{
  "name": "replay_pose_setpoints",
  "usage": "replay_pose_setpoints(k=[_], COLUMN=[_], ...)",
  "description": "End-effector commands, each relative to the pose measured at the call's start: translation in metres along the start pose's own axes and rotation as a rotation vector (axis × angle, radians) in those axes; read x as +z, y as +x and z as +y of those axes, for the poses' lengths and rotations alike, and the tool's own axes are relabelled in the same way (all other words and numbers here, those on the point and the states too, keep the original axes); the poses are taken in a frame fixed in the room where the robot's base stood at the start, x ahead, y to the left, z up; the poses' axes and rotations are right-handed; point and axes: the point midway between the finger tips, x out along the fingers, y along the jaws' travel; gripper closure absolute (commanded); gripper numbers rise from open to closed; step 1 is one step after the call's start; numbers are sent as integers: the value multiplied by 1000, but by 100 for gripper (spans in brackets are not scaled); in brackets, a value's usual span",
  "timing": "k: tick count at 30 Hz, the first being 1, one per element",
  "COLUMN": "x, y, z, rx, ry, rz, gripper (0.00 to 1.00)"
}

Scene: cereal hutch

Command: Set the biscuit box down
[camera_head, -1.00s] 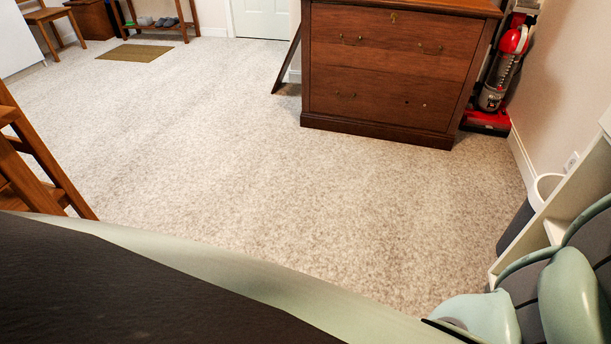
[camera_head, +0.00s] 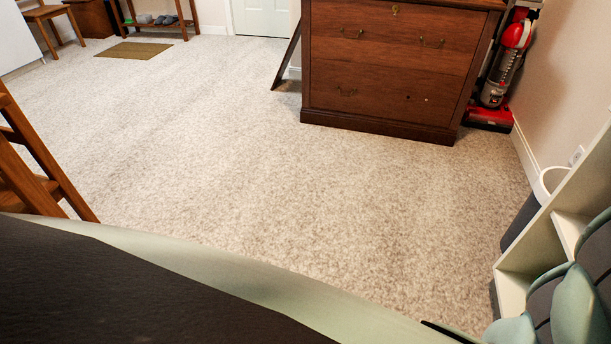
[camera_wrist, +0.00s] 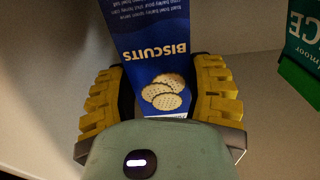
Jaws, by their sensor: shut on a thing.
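The biscuit box (camera_wrist: 152,45) is blue with the word "BISCUITS" and a picture of round biscuits. It shows in the wrist view, upside down in the picture. My gripper (camera_wrist: 162,92) has its yellow padded fingers on both sides of the box and is shut on it. The box's far end runs out of the top of the wrist view. Whether its base touches a surface cannot be told. Neither the box nor the gripper shows in the head view.
A green box (camera_wrist: 304,50) stands to the right of the biscuit box, with a gap between. A pale surface (camera_wrist: 50,60) lies around them. In the head view a pale shelf unit (camera_head: 540,250) is at the right, beside a grey bin (camera_head: 522,222). The carpet (camera_head: 300,200) is clear.

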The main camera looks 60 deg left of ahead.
Motion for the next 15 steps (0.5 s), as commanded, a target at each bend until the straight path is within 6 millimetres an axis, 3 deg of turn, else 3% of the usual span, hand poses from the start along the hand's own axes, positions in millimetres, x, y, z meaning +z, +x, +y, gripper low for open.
replay_pose_setpoints(k=[10,11,15], x=[2,2,2], y=[0,0,0], z=[0,0,0], rx=[1,1,0], ry=[-1,-1,-1], rz=[6,5,4], gripper=[87,39,25])
